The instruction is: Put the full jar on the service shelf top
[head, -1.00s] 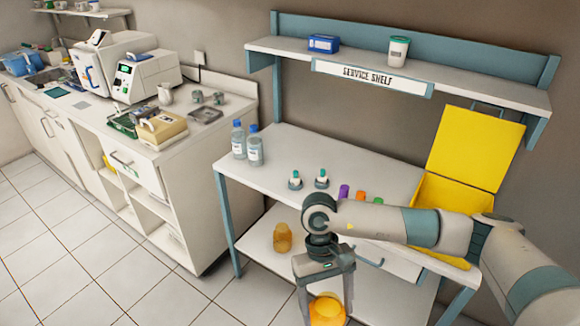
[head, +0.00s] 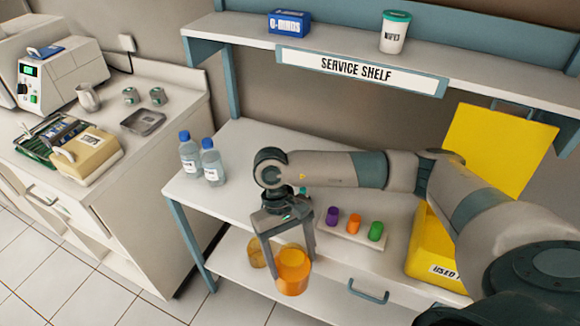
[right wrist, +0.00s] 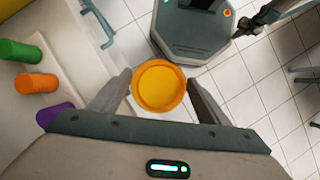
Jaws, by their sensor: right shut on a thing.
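An orange jar (head: 292,272) hangs between the fingers of my right gripper (head: 286,250), which is shut on it, in front of the table's front edge. In the right wrist view the jar (right wrist: 159,87) shows as a round orange top between both fingertips. A second amber jar (head: 257,252) stands on the lower shelf behind it, partly hidden by the gripper. The service shelf top (head: 345,58) is above the table at the back, with a "SERVICE SHELF" label on its front. My left gripper is not in view.
A blue box (head: 289,22) and a wipes tub (head: 395,32) stand on the service shelf, with a clear gap between them. Two bottles (head: 212,162), a rack of coloured caps (head: 352,238) and an open yellow bin (head: 432,250) are on the table.

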